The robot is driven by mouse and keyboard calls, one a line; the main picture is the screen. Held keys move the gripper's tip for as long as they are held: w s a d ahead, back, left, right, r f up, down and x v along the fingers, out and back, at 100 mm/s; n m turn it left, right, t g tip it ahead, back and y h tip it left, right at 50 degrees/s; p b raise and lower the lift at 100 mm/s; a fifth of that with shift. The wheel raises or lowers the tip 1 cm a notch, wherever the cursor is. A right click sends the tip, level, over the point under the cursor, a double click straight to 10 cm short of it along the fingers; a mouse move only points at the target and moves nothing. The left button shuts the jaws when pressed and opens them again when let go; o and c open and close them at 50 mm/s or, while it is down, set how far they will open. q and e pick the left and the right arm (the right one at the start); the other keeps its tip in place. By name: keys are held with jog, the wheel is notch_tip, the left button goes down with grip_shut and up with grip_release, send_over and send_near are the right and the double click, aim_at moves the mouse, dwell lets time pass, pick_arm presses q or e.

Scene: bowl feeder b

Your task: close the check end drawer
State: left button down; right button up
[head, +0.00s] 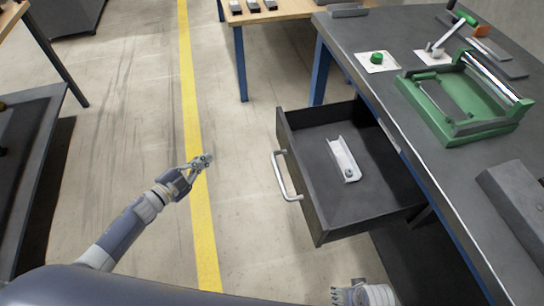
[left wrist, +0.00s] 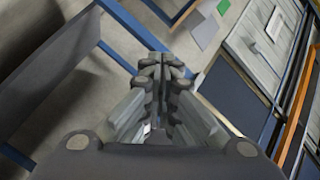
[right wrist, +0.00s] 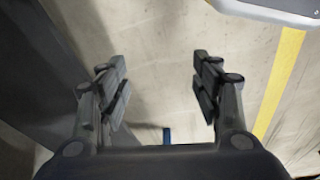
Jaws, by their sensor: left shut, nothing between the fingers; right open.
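The drawer (head: 312,211) under the dark bench on the right is pulled open. Its pale bar handle (head: 284,176) is on its front face, facing left. A light metal channel-shaped part (head: 343,158) lies inside the drawer. My left gripper (head: 206,160) is shut and empty, to the left of the handle and apart from it, above the floor near the yellow line. Its closed fingers also show in the left wrist view (left wrist: 165,62). My right gripper (right wrist: 160,80) is open and empty in the right wrist view, over the floor. In the head view only part of my right arm shows at the bottom edge.
The bench top (head: 385,103) holds a green fixture (head: 465,110), a green button on a white plate (head: 377,59) and a grey block (head: 515,205). A wooden table (head: 290,9) stands at the back. A dark table (head: 30,150) is at left. The floor between is clear.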

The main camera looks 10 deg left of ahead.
pick_arm(q)
jog(key=w+d+r+m+g+h+b, duration=0.1)
jog(key=d+r+m+h+b, duration=0.3)
jog(key=r+m+h, duration=0.15)
jog(key=m+g+h+b, duration=0.45)
jog(key=m+g, duration=0.25)
jog(key=m, duration=0.4)
send_near(282, 140)
jog(key=shift+n+y, duration=0.35)
jog(key=shift+y, duration=0.05)
jog(key=x, duration=0.4)
jog(key=r+b+x, duration=0.1)
jog(key=x, duration=0.1)
jog(key=shift+s+d, duration=0.2)
jog(key=shift+s, duration=0.1)
jog(key=shift+w+d, duration=0.2)
jog(key=shift+d, duration=0.2)
pick_arm(e)
notch_tip(282, 140, up, 10)
jog(key=t, duration=0.1)
jog(key=shift+w+r, duration=0.15)
jog(key=shift+w, duration=0.15)
jog(key=shift+d, duration=0.1)
